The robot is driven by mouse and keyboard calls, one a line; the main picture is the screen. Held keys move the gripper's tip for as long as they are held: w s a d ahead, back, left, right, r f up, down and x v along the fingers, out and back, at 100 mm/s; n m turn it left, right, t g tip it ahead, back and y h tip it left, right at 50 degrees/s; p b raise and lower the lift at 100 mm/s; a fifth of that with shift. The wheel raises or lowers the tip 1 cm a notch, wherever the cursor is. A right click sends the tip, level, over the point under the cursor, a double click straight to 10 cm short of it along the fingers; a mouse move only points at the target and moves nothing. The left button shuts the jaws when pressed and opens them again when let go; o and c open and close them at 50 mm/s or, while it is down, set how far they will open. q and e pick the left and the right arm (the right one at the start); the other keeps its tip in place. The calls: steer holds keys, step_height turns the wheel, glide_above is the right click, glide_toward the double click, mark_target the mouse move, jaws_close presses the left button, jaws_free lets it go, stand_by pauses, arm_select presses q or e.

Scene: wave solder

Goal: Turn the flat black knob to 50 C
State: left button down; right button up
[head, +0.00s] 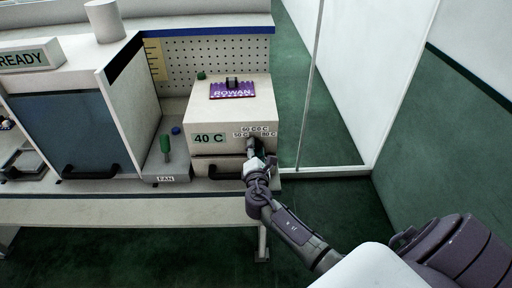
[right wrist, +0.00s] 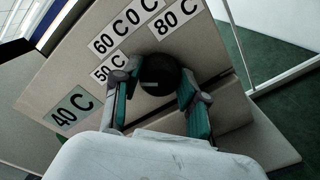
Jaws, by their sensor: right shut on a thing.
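The flat black knob (right wrist: 160,75) is on the front face of the beige box (head: 228,108). In the right wrist view it shows as a dark round shape between my fingers. My right gripper (right wrist: 155,92) is shut on it, one finger on each side. In the head view my right gripper (head: 255,150) covers most of the knob. Labels 50 C (right wrist: 109,69), 60 C and 80 C (right wrist: 175,17) surround the knob, with another label partly readable as 0 C. A green panel (head: 208,138) on the left of the face reads 40 C. My left gripper is not in view.
A black drawer-like handle (head: 228,174) sits below the box face. A purple ROWAN piece (head: 233,91) lies on top. A clear panel and open green floor are to the right.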

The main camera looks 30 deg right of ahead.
steer(key=shift+n, duration=0.7)
steer(key=shift+f, duration=0.15)
steer(key=o, duration=1.1)
steer(key=shift+o, duration=0.2)
steer(key=v, duration=1.2)
